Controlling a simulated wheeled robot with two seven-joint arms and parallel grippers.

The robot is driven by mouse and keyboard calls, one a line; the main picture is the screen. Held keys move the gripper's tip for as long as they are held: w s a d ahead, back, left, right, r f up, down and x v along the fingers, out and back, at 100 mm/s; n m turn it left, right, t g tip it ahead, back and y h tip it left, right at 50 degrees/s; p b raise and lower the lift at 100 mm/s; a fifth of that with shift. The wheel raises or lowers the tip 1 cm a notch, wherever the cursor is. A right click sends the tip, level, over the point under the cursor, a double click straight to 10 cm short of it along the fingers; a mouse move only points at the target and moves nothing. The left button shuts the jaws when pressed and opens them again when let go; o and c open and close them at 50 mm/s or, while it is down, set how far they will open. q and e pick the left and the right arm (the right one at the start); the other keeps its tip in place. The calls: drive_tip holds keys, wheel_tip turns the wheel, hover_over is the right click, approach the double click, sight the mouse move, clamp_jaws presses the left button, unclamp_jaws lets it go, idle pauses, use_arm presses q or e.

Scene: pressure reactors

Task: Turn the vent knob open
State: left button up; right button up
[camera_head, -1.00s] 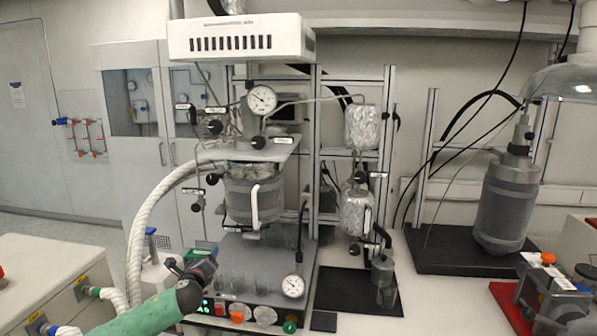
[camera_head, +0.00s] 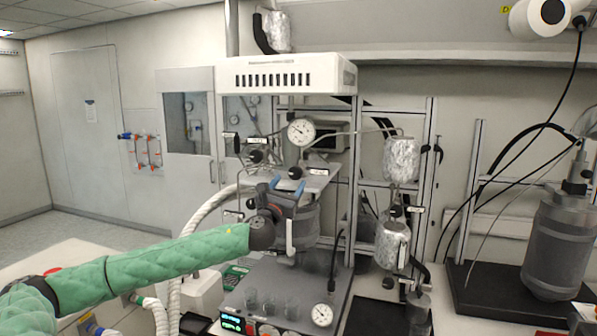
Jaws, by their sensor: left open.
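The pressure reactor has a grey cylindrical vessel (camera_head: 306,222) in a metal frame under a white vented hood. Several black knobs with small labels surround its head: one at the upper left (camera_head: 257,157) and another below the gauge (camera_head: 295,172). The labels are too small to read, so I cannot tell which one is the vent knob. My left gripper (camera_head: 287,186) is open, with blue fingertips pointing up, in front of the vessel and just below the knob under the gauge. I see no contact with a knob. My right gripper is out of view.
A pressure gauge (camera_head: 301,131) sits above the vessel. Foil-wrapped vessels (camera_head: 392,244) hang on the frame at right. A thick white hose (camera_head: 177,262) runs at left. Small glasses (camera_head: 271,303) stand on the reactor base. Another grey vessel (camera_head: 557,245) stands at far right.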

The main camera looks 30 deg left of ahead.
sight(294, 176)
use_arm(q)
drive_tip(key=p+x, duration=0.1)
drive_tip(key=x, duration=0.1)
drive_tip(key=p+x, duration=0.1)
drive_tip(key=shift+w+d+r, duration=0.1)
drive_tip(key=shift+w+r, duration=0.2)
drive_tip(key=shift+r, duration=0.1)
drive_tip(key=shift+w+a+r+p, duration=0.15)
drive_tip(key=shift+w+p, duration=0.15)
drive_tip(key=shift+w, duration=0.15)
drive_tip(key=shift+w+a+p, duration=0.1)
drive_tip(key=shift+w+p, duration=0.15)
drive_tip(key=shift+w, duration=0.25)
drive_tip(key=c, duration=1)
